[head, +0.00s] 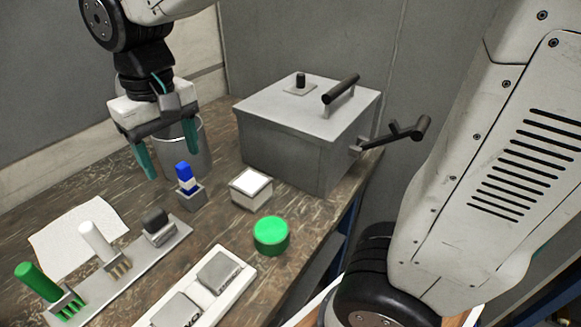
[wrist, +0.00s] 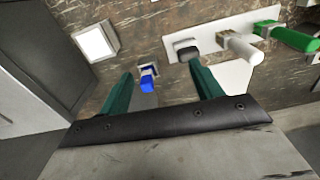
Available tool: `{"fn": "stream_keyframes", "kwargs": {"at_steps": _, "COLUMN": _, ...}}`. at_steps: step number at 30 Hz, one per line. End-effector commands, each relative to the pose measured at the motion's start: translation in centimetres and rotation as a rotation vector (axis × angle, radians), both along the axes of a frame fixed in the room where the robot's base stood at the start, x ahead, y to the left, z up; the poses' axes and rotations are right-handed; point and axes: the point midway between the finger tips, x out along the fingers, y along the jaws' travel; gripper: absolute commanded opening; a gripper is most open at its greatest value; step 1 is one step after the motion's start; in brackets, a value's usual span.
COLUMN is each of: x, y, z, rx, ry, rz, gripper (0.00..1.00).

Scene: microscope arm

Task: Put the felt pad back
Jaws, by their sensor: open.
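No item is plainly marked as the felt pad, and I cannot tell which one it is. A dark grey block (head: 155,220) sits in the last holder of a grey rack (head: 122,262); it also shows in the wrist view (wrist: 187,50). A small box with a white square top (head: 250,182) stands on the table, also in the wrist view (wrist: 96,42). A blue item (head: 184,176) stands in a small grey holder. My gripper (head: 177,165) is open and empty above the table. In the wrist view the blue item (wrist: 148,84) shows between its teal fingers.
A green round puck (head: 271,235) stands near the table's right edge. A white plate with two grey squares (head: 205,290) lies in front. A big grey box with handles (head: 300,130) stands behind. A metal cylinder (head: 190,150) is behind my gripper. White paper (head: 70,235) lies left.

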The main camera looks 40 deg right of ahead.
Motion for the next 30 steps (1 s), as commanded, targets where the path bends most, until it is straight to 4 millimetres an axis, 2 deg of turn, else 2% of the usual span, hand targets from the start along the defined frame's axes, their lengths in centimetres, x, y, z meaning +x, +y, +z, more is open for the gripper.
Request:
{"fn": "stream_keyframes", "kwargs": {"at_steps": 1, "x": -1.8, "y": -2.7, "z": 0.7, "rx": 0.006, "ry": -0.017, "rz": -0.035, "gripper": 0.65}}
{"fn": "stream_keyframes", "kwargs": {"at_steps": 3, "x": -4.3, "y": -5.8, "z": 1.1, "rx": 0.008, "ry": -0.033, "rz": -0.074, "gripper": 0.65}}
{"fn": "stream_keyframes", "kwargs": {"at_steps": 6, "x": -8.2, "y": -9.4, "z": 0.9, "rx": 0.010, "ry": -0.052, "rz": -0.124, "gripper": 0.65}}
{"fn": "stream_keyframes", "kwargs": {"at_steps": 10, "x": -12.4, "y": -12.4, "z": 0.0, "rx": 0.008, "ry": -0.073, "rz": -0.178, "gripper": 0.65}}
{"fn": "stream_keyframes", "kwargs": {"at_steps": 13, "x": -14.6, "y": -13.6, "z": -0.8, "rx": 0.005, "ry": -0.083, "rz": -0.204, "gripper": 0.65}}
{"fn": "stream_keyframes", "kwargs": {"at_steps": 17, "x": -16.0, "y": -14.2, "z": -1.4, "rx": 0.003, "ry": -0.089, "rz": -0.221, "gripper": 0.65}}
{"fn": "stream_keyframes", "kwargs": {"at_steps": 30, "x": -16.3, "y": -14.3, "z": -1.5, "rx": 0.003, "ry": -0.089, "rz": -0.223, "gripper": 0.65}}
